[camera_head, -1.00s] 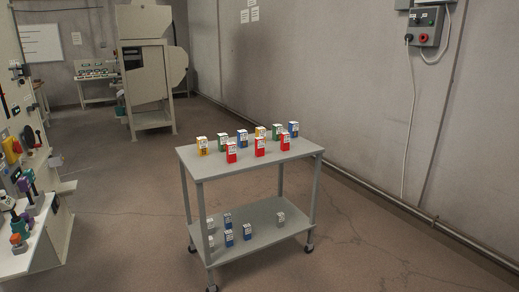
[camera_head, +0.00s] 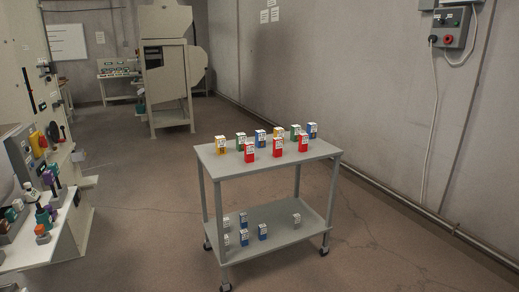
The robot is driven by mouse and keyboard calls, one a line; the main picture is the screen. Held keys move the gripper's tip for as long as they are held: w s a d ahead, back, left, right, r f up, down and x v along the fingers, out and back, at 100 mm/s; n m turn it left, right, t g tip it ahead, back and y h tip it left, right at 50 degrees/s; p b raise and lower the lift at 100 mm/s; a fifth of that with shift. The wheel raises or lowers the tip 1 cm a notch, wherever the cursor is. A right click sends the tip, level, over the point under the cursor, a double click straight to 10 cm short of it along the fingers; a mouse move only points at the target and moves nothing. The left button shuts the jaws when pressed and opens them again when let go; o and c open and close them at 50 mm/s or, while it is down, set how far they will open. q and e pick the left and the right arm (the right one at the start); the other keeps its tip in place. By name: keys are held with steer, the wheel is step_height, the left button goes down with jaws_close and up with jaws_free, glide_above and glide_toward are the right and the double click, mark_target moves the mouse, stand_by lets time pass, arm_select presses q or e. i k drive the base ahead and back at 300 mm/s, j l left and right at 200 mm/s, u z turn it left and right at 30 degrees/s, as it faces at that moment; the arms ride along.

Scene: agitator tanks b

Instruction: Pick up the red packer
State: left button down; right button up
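Three red packers stand upright in the front row on the top shelf of a grey cart (camera_head: 230,168): a left one (camera_head: 249,152), a middle one (camera_head: 277,147) and a right one (camera_head: 303,142). They have white tops with markings too small to read. Neither of my grippers shows in the head view.
The cart's lower shelf (camera_head: 290,232) holds several blue and white packers. A bench with coloured parts (camera_head: 70,235) is at the left. A pipe (camera_head: 420,212) runs along the right wall. Floor is clear around the cart. A beige machine (camera_head: 165,75) stands at the back.

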mark_target(277, 142)
steer(key=i+l+u, duration=0.15)
steer(key=u, duration=0.25)
steer(key=i+l+u, duration=0.15)
steer(key=u, duration=0.2)
steer(key=i+l+u, duration=0.1)
steer(key=u, duration=0.3)
steer(key=i+l+u, duration=0.25)
steer(key=l, duration=0.35)
steer(key=l+u, duration=0.2)
steer(key=l, duration=0.35)
steer(key=i+l+u, duration=0.1)
steer(key=l, duration=0.65)
steer(key=i+l, duration=0.1)
steer(key=l, duration=0.6)
steer(key=l+u, duration=0.15)
steer(key=l, duration=0.6)
